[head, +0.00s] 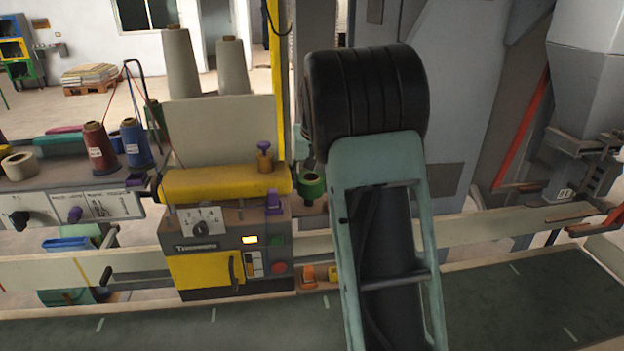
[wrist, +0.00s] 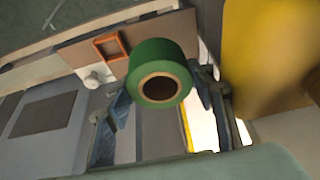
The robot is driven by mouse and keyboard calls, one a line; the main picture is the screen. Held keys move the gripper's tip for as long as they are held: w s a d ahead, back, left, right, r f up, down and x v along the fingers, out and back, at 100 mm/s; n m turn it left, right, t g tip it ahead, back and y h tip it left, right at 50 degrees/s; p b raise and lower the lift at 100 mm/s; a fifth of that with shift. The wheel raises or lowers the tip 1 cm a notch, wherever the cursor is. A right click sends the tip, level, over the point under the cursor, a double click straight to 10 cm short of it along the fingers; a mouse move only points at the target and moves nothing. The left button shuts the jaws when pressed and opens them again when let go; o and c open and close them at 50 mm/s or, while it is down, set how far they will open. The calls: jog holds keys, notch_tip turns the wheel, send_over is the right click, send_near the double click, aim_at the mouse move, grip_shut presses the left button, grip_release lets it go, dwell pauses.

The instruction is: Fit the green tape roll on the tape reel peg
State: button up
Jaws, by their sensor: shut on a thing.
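The green tape roll (wrist: 158,52) is between the two fingers of my gripper (wrist: 162,92) in the wrist view, its round hole facing the camera. My gripper is shut on it. In the head view the green tape roll (head: 311,190) shows just left of my arm, to the right of the yellow sewing machine head. Most of my gripper is hidden behind my arm there. I cannot make out the tape reel peg for certain in either view.
The sewing machine (head: 190,232) with its yellow head (head: 222,183) stands close left of the roll. Thread cones, brown (head: 97,145) and blue (head: 136,146), stand on a shelf at left. A cream roll (head: 20,166) lies there too. The dark conveyor belt (head: 500,300) in front is clear.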

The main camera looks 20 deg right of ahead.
aim_at(305, 172)
jog(key=shift+w+a+r+p, duration=0.1)
jog(key=shift+w+a+p, duration=0.15)
jog(key=shift+w, duration=0.2)
jog(key=shift+w+a+r+p, duration=0.1)
jog(key=shift+w+p, duration=0.25)
jog(key=shift+w, duration=0.1)
jog(key=shift+w+a, duration=0.15)
jog(key=shift+w, duration=0.05)
jog(key=shift+f, duration=0.15)
dwell(0.4)
jog(key=shift+w+r+p, duration=0.25)
jog(key=shift+r+p, duration=0.5)
jog(key=shift+r, duration=0.3)
jog(key=shift+a+r+p, duration=0.1)
jog(key=shift+r+p, duration=0.9)
jog(key=shift+r, duration=0.35)
jog(key=shift+s, duration=0.1)
